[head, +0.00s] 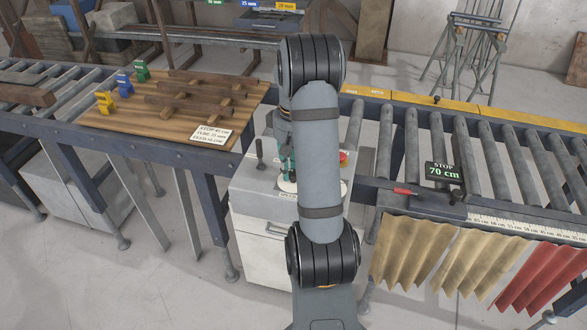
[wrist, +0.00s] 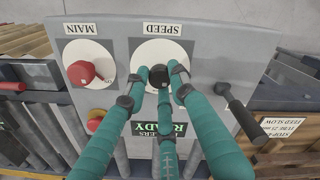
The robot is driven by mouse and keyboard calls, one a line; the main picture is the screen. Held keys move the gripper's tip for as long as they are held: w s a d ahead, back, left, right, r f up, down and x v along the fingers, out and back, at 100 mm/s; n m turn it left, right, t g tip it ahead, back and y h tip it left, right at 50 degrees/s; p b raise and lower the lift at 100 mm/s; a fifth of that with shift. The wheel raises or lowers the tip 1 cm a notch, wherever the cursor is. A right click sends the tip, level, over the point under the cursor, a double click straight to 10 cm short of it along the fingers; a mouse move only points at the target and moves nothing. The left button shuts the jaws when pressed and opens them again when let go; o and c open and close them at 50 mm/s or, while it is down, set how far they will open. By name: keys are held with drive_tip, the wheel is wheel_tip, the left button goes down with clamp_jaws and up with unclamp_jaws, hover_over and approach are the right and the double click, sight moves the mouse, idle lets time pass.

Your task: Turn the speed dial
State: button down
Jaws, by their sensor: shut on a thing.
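The speed dial is a black knob (wrist: 158,75) on a white disc under an upside-down SPEED label in the wrist view. The dial's pointer and any scale marks are too small or covered to read. In the head view my gripper (head: 287,170) shows only partly, low over the control box (head: 250,185). My own arm hides most of it and the knob there.
Beside the dial are the red MAIN knob (wrist: 81,73), a black-handled lever (wrist: 243,116) and a partly covered READY display (wrist: 178,129). A card (head: 211,133) reading "FEED SLOW" lies on the wooden board. A display (head: 443,172) reads STOP 70 cm. Roller conveyors flank the box.

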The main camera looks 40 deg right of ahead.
idle(0.3)
drive_tip(key=c, duration=1.5)
unclamp_jaws()
drive_tip(key=shift+o, duration=0.2)
drive_tip(key=shift+r, duration=0.1)
wheel_tip(320, 180, up, 12)
wheel_tip(320, 180, down, 12)
drive_tip(key=shift+f, duration=0.15)
